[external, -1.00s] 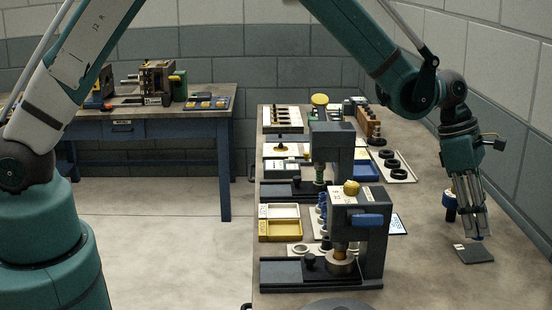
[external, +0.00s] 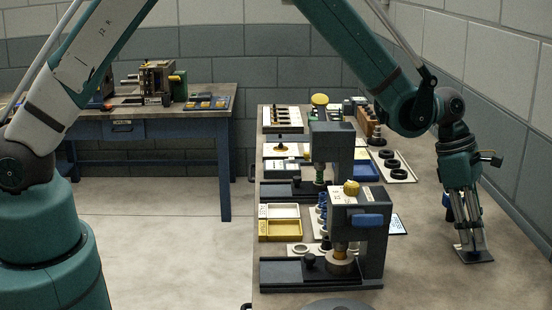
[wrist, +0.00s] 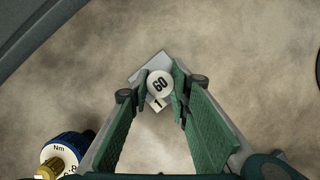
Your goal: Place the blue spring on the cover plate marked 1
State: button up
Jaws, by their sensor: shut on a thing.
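My gripper (external: 474,250) is shut on a small piece, seen in the wrist view as a round white top marked 60 (wrist: 160,84). I take it to be the blue spring; its sides are hidden by the fingers. I cannot tell whether the piece touches the plate.
A blue and yellow tool marked Nm (wrist: 68,155) stands beside my gripper. A dark press with a blue block (external: 365,235) stands left of the plate. Black rings on a white board (external: 393,164) lie farther back.

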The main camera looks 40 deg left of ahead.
jog(key=shift+f, duration=0.2)
jog(key=o, duration=0.9)
jog(key=shift+r, duration=0.3)
jog(key=shift+v, duration=5.95)
